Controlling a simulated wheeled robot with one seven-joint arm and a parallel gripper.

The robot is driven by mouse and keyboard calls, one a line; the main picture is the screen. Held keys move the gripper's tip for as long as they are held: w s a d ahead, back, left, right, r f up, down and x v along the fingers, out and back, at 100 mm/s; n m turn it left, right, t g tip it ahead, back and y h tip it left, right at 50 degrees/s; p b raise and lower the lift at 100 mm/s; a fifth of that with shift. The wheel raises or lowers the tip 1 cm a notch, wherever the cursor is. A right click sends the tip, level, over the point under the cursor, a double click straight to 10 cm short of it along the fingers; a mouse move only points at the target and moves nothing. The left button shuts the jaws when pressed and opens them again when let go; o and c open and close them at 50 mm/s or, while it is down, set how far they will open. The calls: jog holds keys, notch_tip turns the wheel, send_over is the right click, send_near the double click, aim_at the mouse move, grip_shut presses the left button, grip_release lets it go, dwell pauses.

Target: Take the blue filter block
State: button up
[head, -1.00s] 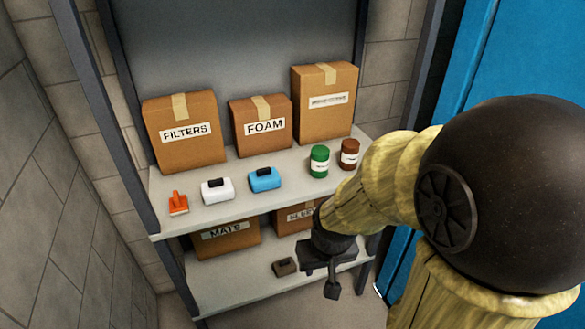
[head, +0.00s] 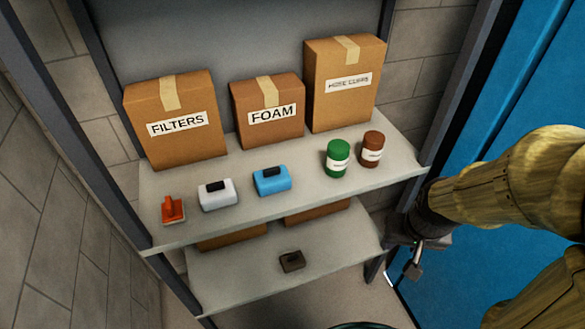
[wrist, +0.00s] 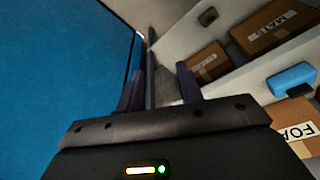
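The blue filter block (head: 271,180) has a black top piece and lies on the upper shelf (head: 330,199), in front of the FOAM box. It also shows in the wrist view (wrist: 292,79) at the right edge. My gripper (head: 415,262) is to the right of the shelf's right end, below the upper shelf level and well apart from the block. In the wrist view my gripper (wrist: 160,88) has its fingers spread, with nothing held between them.
A white block (head: 217,195) and an orange tool (head: 173,210) lie left of the blue one. Green (head: 338,158) and brown (head: 372,149) cans stand to its right. Boxes stand behind. A dark block (head: 291,261) lies on the lower shelf. A blue panel (head: 480,110) is at right.

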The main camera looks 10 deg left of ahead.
jog(key=shift+w, duration=0.15)
jog(key=shift+o, duration=1.3)
jog(key=o, duration=0.4)
jog(key=shift+a+f, duration=0.1)
jog(key=shift+a, duration=0.05)
jog(key=shift+o, duration=0.5)
jog(key=w+a+f+n+t+p, duration=0.1)
jog(key=w+a+f+n+t, duration=0.1)
jog(key=w+a+f+n, duration=0.3)
notch_tip(320, 180, down, 4)
jog(key=w+n, duration=0.1)
jog(key=n, duration=0.1)
jog(key=shift+w+n+h, duration=0.2)
jog(key=shift+n+h, duration=0.1)
jog(key=w+a+f+n+t+p, duration=0.1)
jog(key=w+a+f+n+t, duration=0.2)
jog(key=n, duration=0.5)
jog(key=w+a+f+n+t+p, duration=0.1)
jog(key=w+a+n+t, duration=0.2)
jog(key=n, duration=0.4)
jog(key=s+a+r+n+t+y, duration=0.2)
jog(key=a+n+y, duration=0.3)
jog(key=n, duration=0.5)
jog(key=s+a+r+n+t+y, duration=0.2)
jog(key=s+a+r+n+y, duration=0.1)
jog(key=a+n, duration=0.6)
jog(key=shift+r+n+t+y+p, duration=0.35)
jog(key=shift+r+n+t+y, duration=0.05)
jog(key=shift+r+y, duration=0.5)
